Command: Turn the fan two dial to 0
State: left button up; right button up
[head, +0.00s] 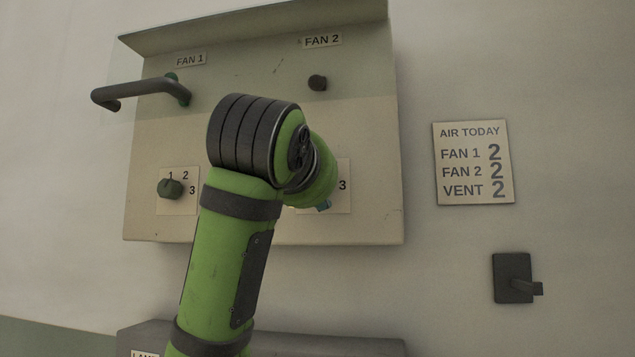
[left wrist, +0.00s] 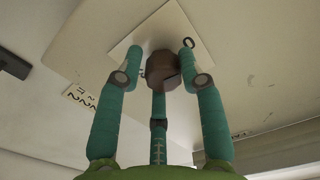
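The fan two dial (left wrist: 162,69) is a dark brown, faceted knob on a pale plate (left wrist: 128,46) in the left wrist view. A 0 is printed on the plate near the right finger. My left gripper (left wrist: 160,60) has its teal fingers on both sides of the dial, with a third finger below it. Small gaps show between the side fingers and the knob, so it looks open around it. In the head view my green arm hides this dial; only the plate's right part (head: 343,200) with a 3 shows. My right gripper is not in view.
The panel (head: 270,150) also carries the FAN 1 dial (head: 171,188), a bar handle (head: 140,91) and a dark stub (head: 317,83) under FAN 2. An air card (head: 472,163) lists 2 for each item. A wall switch (head: 512,278) is at lower right.

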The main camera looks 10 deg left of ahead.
pick_arm(q)
jog(key=shift+o, duration=0.3)
jog(key=s, duration=0.7)
jog(key=shift+s, duration=0.25)
jog(key=shift+f, duration=0.1)
